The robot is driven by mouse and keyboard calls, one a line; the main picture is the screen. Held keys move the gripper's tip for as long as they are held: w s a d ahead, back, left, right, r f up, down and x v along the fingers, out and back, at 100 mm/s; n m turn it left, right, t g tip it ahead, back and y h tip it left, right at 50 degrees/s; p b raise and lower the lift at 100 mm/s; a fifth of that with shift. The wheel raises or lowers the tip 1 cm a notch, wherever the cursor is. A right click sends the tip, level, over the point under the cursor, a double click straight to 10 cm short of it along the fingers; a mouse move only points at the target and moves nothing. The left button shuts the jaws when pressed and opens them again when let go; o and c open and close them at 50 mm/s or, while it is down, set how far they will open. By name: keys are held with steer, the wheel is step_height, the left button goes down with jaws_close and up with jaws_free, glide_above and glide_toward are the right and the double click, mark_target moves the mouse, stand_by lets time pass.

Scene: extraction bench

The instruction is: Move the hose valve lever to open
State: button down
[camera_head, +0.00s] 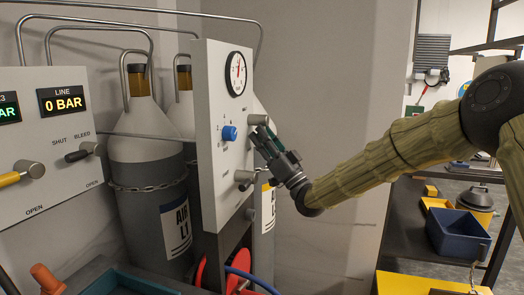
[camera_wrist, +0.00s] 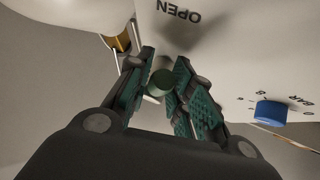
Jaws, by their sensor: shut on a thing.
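My gripper (camera_head: 264,135) is at the face of the narrow white panel (camera_head: 214,100), to the right of a blue knob. In the wrist view its green-padded fingers (camera_wrist: 165,60) are closed around a short, round, dark greenish end piece, which appears to be the hose valve lever (camera_wrist: 160,82). The word OPEN (camera_wrist: 178,13) shows upside down on the panel beyond the fingertips. In the head view the fingers hide the held piece, and the lever's exact angle cannot be told.
The panel carries a dial gauge (camera_head: 236,73), the blue knob (camera_head: 229,133) and a grey stub (camera_head: 244,176). Left stand chained gas cylinders (camera_head: 146,140) and another panel with LINE 0 BAR (camera_head: 62,101). A red hose reel (camera_head: 203,275) sits below. A shelf with blue bin (camera_head: 455,232) is right.

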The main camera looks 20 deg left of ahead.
steer(key=shift+w+f+n+g+y+b, duration=0.1)
steer(key=shift+w+n+g+y+b, duration=0.1)
steer(key=shift+n+g+y+b, duration=0.55)
steer(key=shift+w+f+n+g+y+b, duration=0.1)
steer(key=shift+w+n+g+b, duration=0.2)
steer(key=shift+n+g, duration=0.8)
steer(key=shift+r+n, duration=0.1)
steer(key=shift+n, duration=0.35)
steer(key=shift+d+r+n+g+b, duration=0.1)
steer(key=shift+r+n+g+b, duration=0.05)
steer(key=shift+n+g+b, duration=0.35)
steer(key=c, duration=1.3)
jaws_free()
steer(key=shift+o, duration=0.2)
steer(key=v, duration=1.2)
steer(key=shift+f, duration=0.2)
steer(key=shift+w, duration=0.1)
